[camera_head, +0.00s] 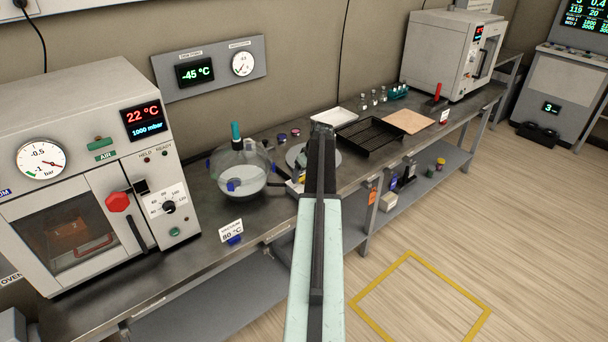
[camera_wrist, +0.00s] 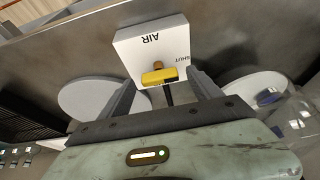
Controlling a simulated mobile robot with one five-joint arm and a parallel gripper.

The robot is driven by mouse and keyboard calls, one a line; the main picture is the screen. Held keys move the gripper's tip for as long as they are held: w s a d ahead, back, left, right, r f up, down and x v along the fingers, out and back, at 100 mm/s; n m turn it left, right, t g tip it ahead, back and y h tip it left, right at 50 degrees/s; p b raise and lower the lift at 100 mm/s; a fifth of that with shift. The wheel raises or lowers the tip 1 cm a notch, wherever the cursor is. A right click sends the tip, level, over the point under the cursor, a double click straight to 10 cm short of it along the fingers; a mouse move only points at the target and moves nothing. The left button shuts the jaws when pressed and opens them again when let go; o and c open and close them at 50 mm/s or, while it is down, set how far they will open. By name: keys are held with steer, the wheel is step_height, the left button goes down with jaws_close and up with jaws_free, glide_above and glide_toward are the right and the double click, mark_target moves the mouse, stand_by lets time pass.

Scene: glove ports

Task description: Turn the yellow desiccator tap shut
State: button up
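The yellow tap (camera_wrist: 159,77) sits on the front of a white block (camera_wrist: 138,47) marked AIR and SHUT, both upside down in the wrist view. Its short handle lies nearly level across the picture, slightly higher at its right end. My gripper (camera_wrist: 161,82) is open, with one finger on each side of the tap and gaps between. I cannot tell how deep the fingers reach around it. In the head view my gripper (camera_head: 322,132) and arm hide most of the block. A glass desiccator vessel (camera_head: 240,168) with a teal top stands left of my arm.
A vacuum oven (camera_head: 90,180) with a red knob stands on the bench at left. A black rack (camera_head: 371,136), a white tray (camera_head: 333,116) and a tan board (camera_head: 408,121) lie right of my arm. A grey disc (camera_wrist: 88,99) is beside the block. The floor in front is clear.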

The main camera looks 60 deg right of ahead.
steer(key=d+p+v, duration=0.1)
steer(key=p+v, duration=0.6)
steer(key=shift+a+r, duration=0.4)
steer(key=shift+a, duration=0.15)
steer(key=shift+s, duration=0.1)
steer(key=shift+s, duration=0.1)
